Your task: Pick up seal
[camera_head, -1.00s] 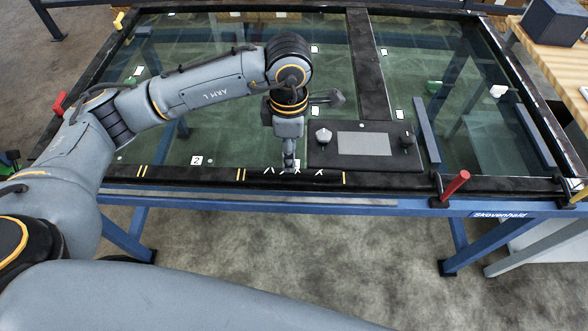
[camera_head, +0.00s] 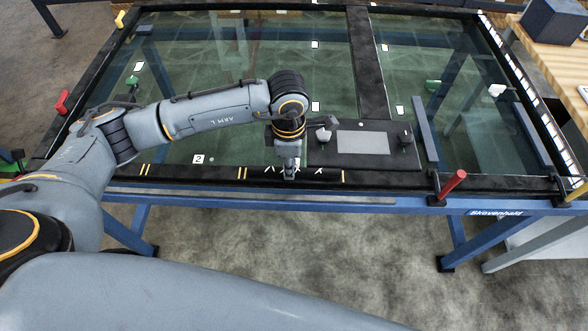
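I cannot make out for certain which piece is the seal; a black strip (camera_head: 205,172) runs along the front edge of the glass panel. My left gripper (camera_head: 289,176) points down at this strip, left of a black plate with a grey rectangle (camera_head: 363,142). Its fingertips are at or just above the strip, among small white marks. They are too small and dark to show whether they are open, shut or holding something. My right gripper is out of view.
The dark-framed glass panel (camera_head: 230,80) lies on a blue trolley (camera_head: 400,203). Red clamp handles stand at the left (camera_head: 62,102) and front right (camera_head: 453,184). A wooden table with a dark blue box (camera_head: 552,22) is at the right. The floor in front is clear.

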